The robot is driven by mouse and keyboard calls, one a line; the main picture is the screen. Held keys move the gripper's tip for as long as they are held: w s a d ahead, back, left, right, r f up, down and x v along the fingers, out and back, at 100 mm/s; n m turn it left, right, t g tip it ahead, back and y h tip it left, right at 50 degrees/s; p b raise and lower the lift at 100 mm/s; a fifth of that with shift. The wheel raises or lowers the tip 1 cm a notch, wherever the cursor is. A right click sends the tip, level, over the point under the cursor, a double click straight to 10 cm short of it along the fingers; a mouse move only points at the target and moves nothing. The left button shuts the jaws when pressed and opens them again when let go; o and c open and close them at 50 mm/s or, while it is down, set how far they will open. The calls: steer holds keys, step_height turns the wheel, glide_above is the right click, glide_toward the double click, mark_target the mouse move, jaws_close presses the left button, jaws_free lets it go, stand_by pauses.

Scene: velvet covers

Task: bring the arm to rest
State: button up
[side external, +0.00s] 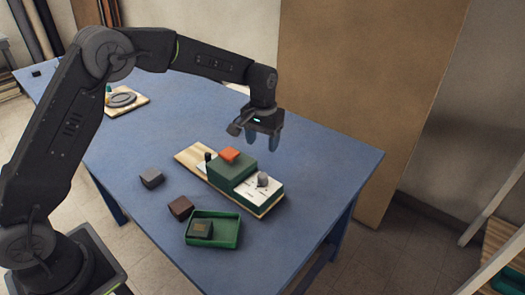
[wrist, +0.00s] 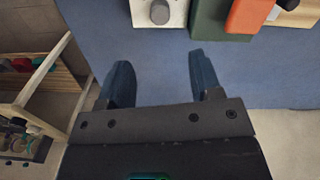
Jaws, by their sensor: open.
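My gripper (side external: 262,139) hangs from the arm above the blue table, behind and to the right of the green box in the side view. In the wrist view its two fingers (wrist: 160,82) stand wide apart with nothing between them. The dark green box (side external: 231,170) sits on a wooden board with an orange-red block (side external: 229,155) on top. A white panel (side external: 257,189) with a grey knob (side external: 262,179) is beside it on the same board. The knob also shows in the wrist view (wrist: 160,11).
The blue table (side external: 150,122) has free room around the board. A green tray (side external: 238,234) holds a dark block (side external: 200,228). A grey block (side external: 151,179) and a brown block (side external: 180,208) lie nearby. A small board (side external: 139,101) with a grey plate stands at the far left.

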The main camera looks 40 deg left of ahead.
steer(key=shift+r, duration=0.2)
steer(key=s+a+r+m+t, duration=0.1)
steer(key=s+a+r+t, duration=0.15)
steer(key=s+r, duration=1.3)
steer(key=s+f+m+t, duration=0.1)
steer(key=s+t, duration=0.2)
steer(key=s, duration=1.3)
steer(key=shift+a+f, duration=0.15)
steer(key=shift+f, duration=0.25)
